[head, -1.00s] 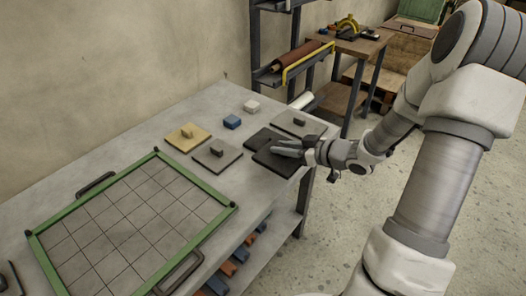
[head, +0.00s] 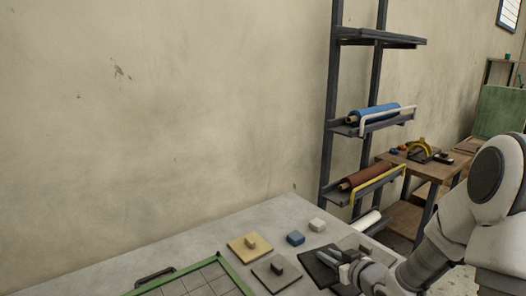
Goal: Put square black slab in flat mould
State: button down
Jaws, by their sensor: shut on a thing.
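The square black slab (head: 318,268) is at the right part of the table, with my gripper (head: 338,258) over it. My gripper is shut on the slab; the fingers hide part of it and I cannot tell whether it is lifted off the table. The flat mould (head: 225,271) is a green-framed tray with a gridded floor, at the bottom of the view to the left of the slab. Only its far corner shows; the rest is cut off.
A rack (head: 332,150) with rolls stands behind the table's right end.

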aim_at(316, 269)
jog(key=shift+w+a+m+h+p, duration=0.2)
jog(key=shift+a+m+h+p, duration=0.25)
jog(key=shift+a, duration=0.45)
jog(key=shift+s+a+f+m+t+h+p, duration=0.1)
jog(key=shift+a+f+m+t+h+p, duration=0.2)
jog(key=shift+a+m+h, duration=0.3)
jog(key=shift+s+a+f+m+h+p, duration=0.35)
jog(key=shift+s+f+m+h, duration=0.15)
jog(key=shift+h, duration=0.25)
jog(key=shift+s+f+m+h, duration=0.5)
jog(key=shift+s+m+h, duration=0.05)
jog(key=shift+h, duration=0.05)
